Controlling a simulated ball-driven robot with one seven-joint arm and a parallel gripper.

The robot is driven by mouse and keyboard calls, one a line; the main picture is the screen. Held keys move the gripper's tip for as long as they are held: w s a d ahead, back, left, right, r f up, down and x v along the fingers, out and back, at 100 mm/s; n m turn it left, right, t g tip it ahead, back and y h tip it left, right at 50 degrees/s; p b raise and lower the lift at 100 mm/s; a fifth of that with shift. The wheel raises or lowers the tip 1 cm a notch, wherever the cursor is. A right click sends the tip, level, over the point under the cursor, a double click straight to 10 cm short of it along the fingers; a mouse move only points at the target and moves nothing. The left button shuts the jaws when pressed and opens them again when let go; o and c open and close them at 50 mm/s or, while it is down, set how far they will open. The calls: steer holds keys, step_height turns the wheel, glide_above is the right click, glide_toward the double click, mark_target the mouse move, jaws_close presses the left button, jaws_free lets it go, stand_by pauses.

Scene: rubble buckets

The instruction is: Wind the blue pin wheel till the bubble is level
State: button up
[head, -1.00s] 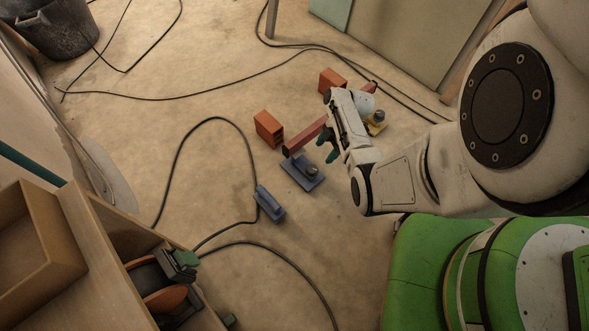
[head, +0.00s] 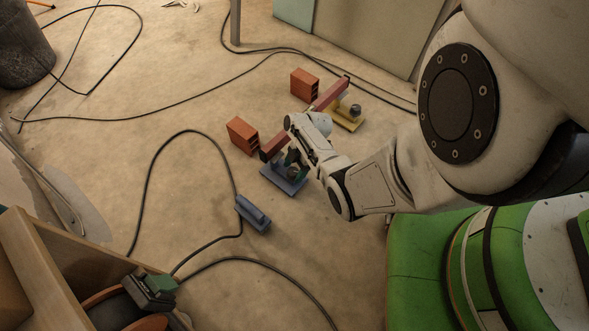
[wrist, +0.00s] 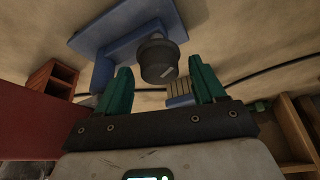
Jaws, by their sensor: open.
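The blue stand (head: 283,182) lies on the floor in the head view, with a dark round knob (head: 293,172) on it. In the wrist view the knob (wrist: 158,62), with a pale mark on it, sits just ahead of and between my fingertips, on the blue stand (wrist: 100,28). My gripper (wrist: 161,82) is open, its green fingers on either side of the knob's near edge; contact cannot be told. In the head view my gripper (head: 294,160) is at the blue stand. A red beam (head: 329,94) runs from there towards a yellow stand (head: 346,121), partly hidden by my arm. No bubble is discernible.
Two orange bricks (head: 242,135) (head: 304,85) stand beside the beam. A blue block-like tool (head: 253,213) lies nearer, by black cables (head: 150,165). A wooden box (head: 40,255) is at lower left, a dark bucket (head: 22,55) at upper left.

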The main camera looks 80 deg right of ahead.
steer(key=shift+c, duration=0.5)
steer(key=c, duration=0.9)
steer(key=shift+c, duration=0.2)
steer(key=shift+r, duration=0.1)
